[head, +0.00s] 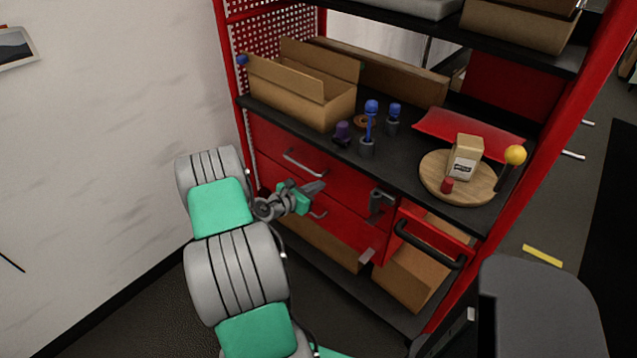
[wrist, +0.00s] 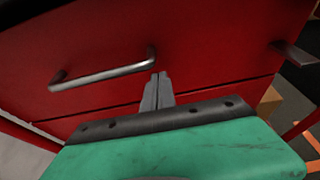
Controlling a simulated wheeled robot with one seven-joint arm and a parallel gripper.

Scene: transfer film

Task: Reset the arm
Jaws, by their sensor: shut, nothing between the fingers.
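My gripper (head: 314,187) is in front of the red drawers below the black worktop in the head view. In the wrist view my gripper's fingers (wrist: 158,90) are together, with nothing between them. They point at the red drawer front (wrist: 215,45), to the right of a silver bar handle (wrist: 103,69). I cannot tell whether the fingertips touch the drawer front. My arm, grey and green, reaches up from the bottom of the head view along the left of the rack.
The black worktop (head: 415,172) holds an open cardboard box (head: 330,112), a blue-topped tool (head: 371,125), a round wooden board (head: 432,183) and a red tray (head: 470,130). A black handle (head: 428,245) juts out at lower right. A white wall (head: 90,130) stands left.

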